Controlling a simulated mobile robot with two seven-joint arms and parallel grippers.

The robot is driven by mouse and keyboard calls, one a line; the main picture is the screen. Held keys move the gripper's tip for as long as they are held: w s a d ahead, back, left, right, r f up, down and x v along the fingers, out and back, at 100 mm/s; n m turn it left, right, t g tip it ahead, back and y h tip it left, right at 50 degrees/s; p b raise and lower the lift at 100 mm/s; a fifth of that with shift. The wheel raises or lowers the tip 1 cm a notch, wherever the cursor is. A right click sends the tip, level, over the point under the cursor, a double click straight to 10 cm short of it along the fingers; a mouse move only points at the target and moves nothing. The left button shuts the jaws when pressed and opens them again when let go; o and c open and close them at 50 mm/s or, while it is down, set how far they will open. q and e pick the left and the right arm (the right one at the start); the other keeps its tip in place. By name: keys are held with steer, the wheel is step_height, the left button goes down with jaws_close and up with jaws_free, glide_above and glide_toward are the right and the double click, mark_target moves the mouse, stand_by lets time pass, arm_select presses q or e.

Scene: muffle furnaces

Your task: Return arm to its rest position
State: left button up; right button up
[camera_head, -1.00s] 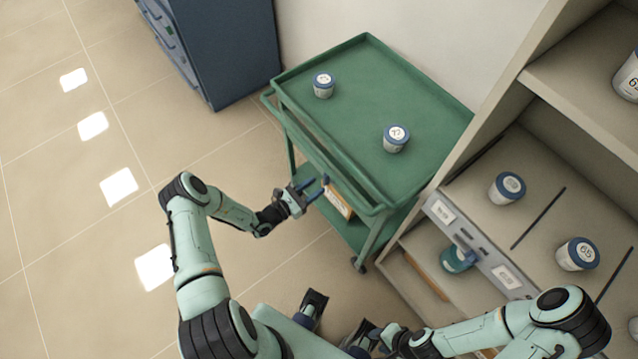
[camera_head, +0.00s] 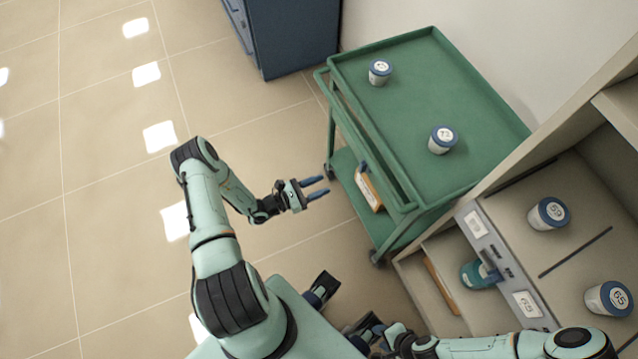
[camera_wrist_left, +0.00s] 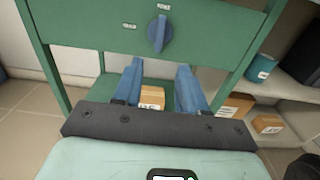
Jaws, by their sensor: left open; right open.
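My left gripper (camera_head: 318,189) is open and empty, held over the floor just left of the green cart (camera_head: 474,133) in the head view. In the left wrist view its two blue fingers (camera_wrist_left: 160,85) are spread apart, pointing at the cart's green end panel with a blue knob (camera_wrist_left: 159,34). No contact with the cart shows. My right arm (camera_head: 480,345) runs along the bottom edge of the head view.
Two jars (camera_head: 380,72) with blue lids stand on the cart top. A box (camera_head: 368,189) lies on the lower shelf. The shelf unit (camera_head: 570,235) at right holds more lidded jars (camera_head: 548,213) and a teal container (camera_head: 480,274). A dark blue cabinet (camera_head: 292,35) stands behind. Floor at left is clear.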

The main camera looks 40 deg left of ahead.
arm_select(q)
steer(key=shift+d, duration=0.1)
stand_by(0.3)
steer(key=s+d+f+m+g+h+p, duration=0.1)
steer(key=s+d+m+g+h, duration=0.35)
steer(key=d+g, duration=0.35)
steer(key=s+d+m+g+h+p, duration=0.1)
steer(key=s+d+m+g+h, duration=0.35)
steer(key=d, duration=0.65)
steer(key=s+m+g+y+p, duration=0.2)
steer(key=s+m+g+y, duration=0.3)
steer(key=m, duration=1.3)
steer(key=s+y, duration=0.3)
steer(key=y, duration=0.4)
steer(key=shift+s+a+r+p, duration=0.25)
steer(key=shift+s+r+p, duration=0.05)
steer(key=shift+p, duration=0.1)
arm_select(e)
steer(key=r, duration=0.1)
steer(key=w+r, duration=0.1)
steer(key=r, duration=0.1)
steer(key=w+r, duration=0.1)
steer(key=r, duration=0.1)
steer(key=shift+w+r, duration=0.1)
steer(key=shift+r, duration=0.05)
